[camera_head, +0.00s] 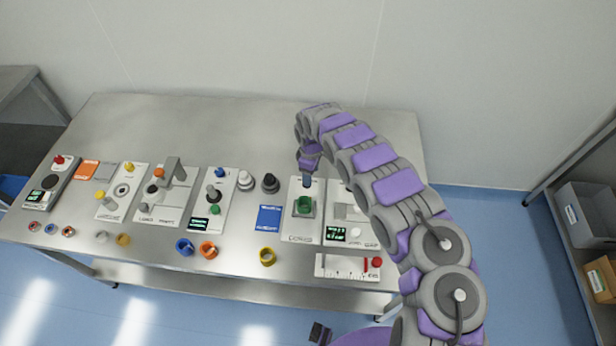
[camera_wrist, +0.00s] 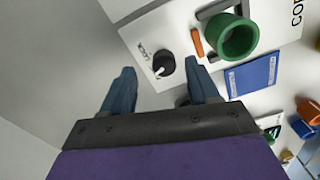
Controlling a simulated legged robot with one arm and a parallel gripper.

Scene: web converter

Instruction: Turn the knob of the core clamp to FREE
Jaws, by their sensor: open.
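The core clamp is a white panel (camera_head: 291,236) with a green ring-shaped core (camera_head: 304,207) on it. In the wrist view the green core (camera_wrist: 237,37) stands to the upper right. The black round knob (camera_wrist: 164,64) is on the same panel, with a white pointer mark on its lower-left side.
An orange bar (camera_wrist: 196,42) lies between knob and core. A blue card (camera_head: 268,218) is left of the panel. A display unit (camera_head: 338,233) stands close on the right, partly behind my arm. The back of the table is clear.

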